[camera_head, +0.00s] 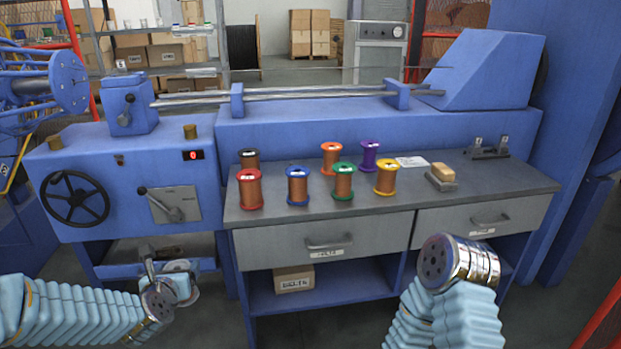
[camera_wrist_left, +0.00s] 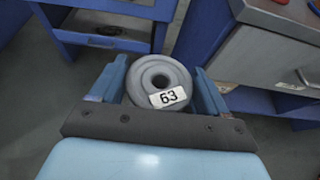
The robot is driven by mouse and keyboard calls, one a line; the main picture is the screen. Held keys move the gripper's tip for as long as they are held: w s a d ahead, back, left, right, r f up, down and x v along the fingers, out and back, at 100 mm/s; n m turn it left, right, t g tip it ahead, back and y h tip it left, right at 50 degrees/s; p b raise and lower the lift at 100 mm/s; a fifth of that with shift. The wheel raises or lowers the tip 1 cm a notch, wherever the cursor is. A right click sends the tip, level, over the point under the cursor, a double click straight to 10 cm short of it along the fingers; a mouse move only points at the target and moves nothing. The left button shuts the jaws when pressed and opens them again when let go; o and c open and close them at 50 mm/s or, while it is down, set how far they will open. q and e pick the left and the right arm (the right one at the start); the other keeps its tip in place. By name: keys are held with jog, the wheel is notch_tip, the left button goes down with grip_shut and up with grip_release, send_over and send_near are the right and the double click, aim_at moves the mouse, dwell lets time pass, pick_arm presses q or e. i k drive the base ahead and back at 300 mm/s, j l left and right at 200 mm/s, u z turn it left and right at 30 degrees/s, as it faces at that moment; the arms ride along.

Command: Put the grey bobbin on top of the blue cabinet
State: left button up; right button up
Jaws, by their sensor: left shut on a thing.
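The grey bobbin (camera_wrist_left: 141,80) sits between the two blue fingers of my left gripper (camera_wrist_left: 160,70) in the left wrist view. Its round end with a centre hole and a white label reading 63 faces the camera. My left gripper (camera_head: 170,268) is shut on it, low in front of the blue machine at the left, below the bench top height. The blue cabinet-like body (camera_head: 125,160) with a black handwheel and a red display stands behind and above my left gripper. My right arm's chrome wrist shows at the lower right, but its gripper fingers are not visible.
A grey-topped bench (camera_head: 275,208) with two drawers holds several copper spools with coloured ends, a white card and a sponge-like block (camera_head: 443,170). A box (camera_head: 294,279) lies on its lower shelf. Two brass knobs (camera_head: 190,131) stand on the cabinet's top.

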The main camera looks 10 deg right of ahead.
aim_at(498, 175)
jog(key=k+z, duration=0.35)
jog(key=k+l+z, duration=0.15)
jog(key=z, duration=0.2)
jog(key=i+l+z, duration=0.25)
jog(key=i+l, duration=0.2)
jog(key=l, duration=0.15)
jog(key=i+l+z, duration=0.25)
jog(key=i+l, duration=0.3)
